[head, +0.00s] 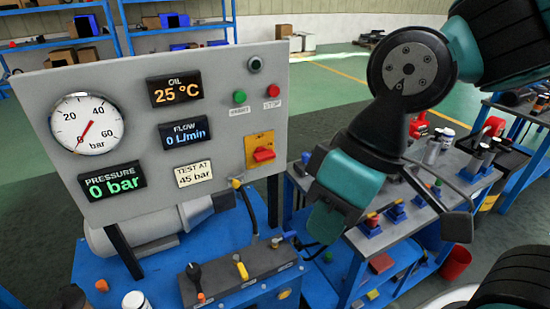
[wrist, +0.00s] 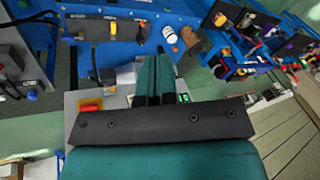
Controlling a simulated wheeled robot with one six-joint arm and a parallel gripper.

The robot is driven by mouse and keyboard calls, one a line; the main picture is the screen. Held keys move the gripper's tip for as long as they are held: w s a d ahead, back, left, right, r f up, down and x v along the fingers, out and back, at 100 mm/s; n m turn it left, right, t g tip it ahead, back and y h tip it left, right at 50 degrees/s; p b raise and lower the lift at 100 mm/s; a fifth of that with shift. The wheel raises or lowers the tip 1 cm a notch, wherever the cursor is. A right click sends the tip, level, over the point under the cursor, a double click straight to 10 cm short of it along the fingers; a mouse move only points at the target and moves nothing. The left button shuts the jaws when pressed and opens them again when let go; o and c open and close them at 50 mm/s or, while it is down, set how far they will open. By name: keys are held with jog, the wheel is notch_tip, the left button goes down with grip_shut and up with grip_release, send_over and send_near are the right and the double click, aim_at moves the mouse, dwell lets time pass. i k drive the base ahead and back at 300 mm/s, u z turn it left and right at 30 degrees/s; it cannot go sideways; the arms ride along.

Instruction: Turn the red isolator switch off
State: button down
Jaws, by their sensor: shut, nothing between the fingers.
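The red isolator switch (head: 264,155) is a red handle on a yellow plate (head: 259,139), at the lower right of the grey control panel (head: 222,100). Its handle sits roughly level, tilted slightly. In the wrist view, a red and yellow piece that looks like the switch (wrist: 90,105) shows at the left, partly cut off by my gripper's dark body. My gripper (head: 325,222) is shut and empty, pointing down to the right of the panel, apart from the switch. In the wrist view its teal fingers (wrist: 155,72) are together.
The panel carries a pressure gauge (head: 87,122), displays and green and red buttons (head: 272,91). Below it is a blue bench with a valve block (head: 240,272) with levers. A grey-topped workbench (head: 420,215) with bottles and fittings stands behind my gripper.

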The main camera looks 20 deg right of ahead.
aim_at(261, 154)
jog(key=k, duration=1)
jog(key=u, duration=1.25)
jog(key=i, duration=0.85)
jog(key=z, duration=1.6)
